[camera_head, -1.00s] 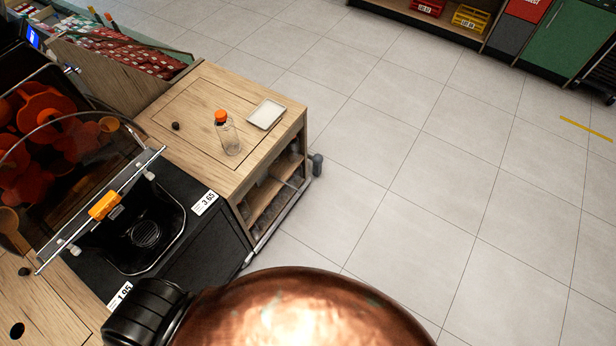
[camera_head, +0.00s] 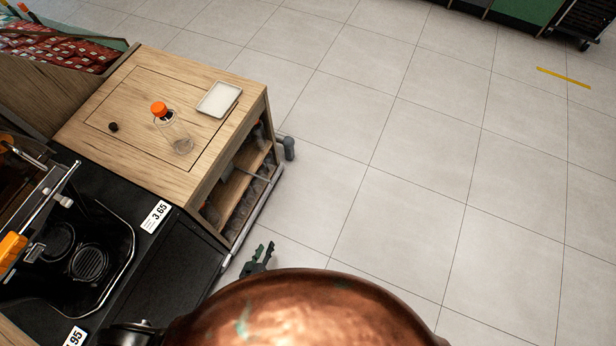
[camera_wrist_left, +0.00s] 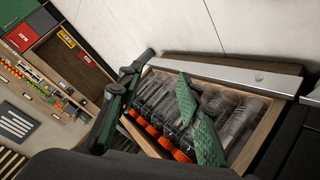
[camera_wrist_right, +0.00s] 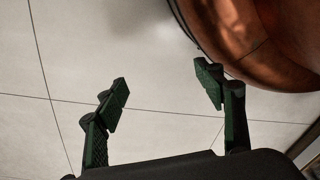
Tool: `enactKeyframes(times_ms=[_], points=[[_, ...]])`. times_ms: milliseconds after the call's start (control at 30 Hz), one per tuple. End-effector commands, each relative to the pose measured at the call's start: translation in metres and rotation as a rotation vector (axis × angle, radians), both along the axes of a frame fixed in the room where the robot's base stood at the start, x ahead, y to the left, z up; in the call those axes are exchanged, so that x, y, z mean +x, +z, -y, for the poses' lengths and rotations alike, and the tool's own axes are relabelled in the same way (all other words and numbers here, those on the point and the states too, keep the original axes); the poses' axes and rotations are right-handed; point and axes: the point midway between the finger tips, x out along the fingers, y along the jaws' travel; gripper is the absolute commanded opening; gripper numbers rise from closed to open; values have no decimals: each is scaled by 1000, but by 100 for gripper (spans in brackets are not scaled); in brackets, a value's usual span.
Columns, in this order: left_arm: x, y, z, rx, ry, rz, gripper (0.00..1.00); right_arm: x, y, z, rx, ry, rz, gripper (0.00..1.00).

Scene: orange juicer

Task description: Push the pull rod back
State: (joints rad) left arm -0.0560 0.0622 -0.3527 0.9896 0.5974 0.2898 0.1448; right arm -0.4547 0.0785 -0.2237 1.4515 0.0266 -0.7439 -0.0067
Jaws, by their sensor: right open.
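I cannot tell for certain which part is the pull rod. A long metal bar (camera_head: 250,217) runs along the low right side of the wooden cabinet, with a dark grey end piece (camera_head: 288,148). A metal bar (camera_wrist_left: 225,73) also borders a compartment of orange-capped bottles (camera_wrist_left: 165,115) in the left wrist view. My left gripper (camera_head: 260,257) is beside the bar's near end in the head view. In the left wrist view its fingers (camera_wrist_left: 162,86) are apart, in front of the bottles, with nothing between them. My right gripper (camera_wrist_right: 162,84) is open and empty above the floor.
The juicer's orange handle (camera_head: 12,250) and black tray (camera_head: 92,262) are at the left. The tiled floor (camera_head: 420,150) to the right is clear.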

Motion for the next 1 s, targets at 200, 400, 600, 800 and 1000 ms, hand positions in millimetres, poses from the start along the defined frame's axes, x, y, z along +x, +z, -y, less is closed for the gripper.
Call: enactKeyframes(times_ms=[200,400,600,800,1000], points=[[135,58,38,-381,313,375,33,43,38,-21,43,-13,16,63],[187,93,41,-685,613,584,33,65,92,-32,76,-20,29,63],[198,102,40,-826,779,655,33,72,126,-35,91,-22,40,63],[212,105,34,-850,809,668,33,79,125,-41,109,-21,68,63],[241,103,20,-847,806,666,33,94,107,-52,140,-22,133,63]])
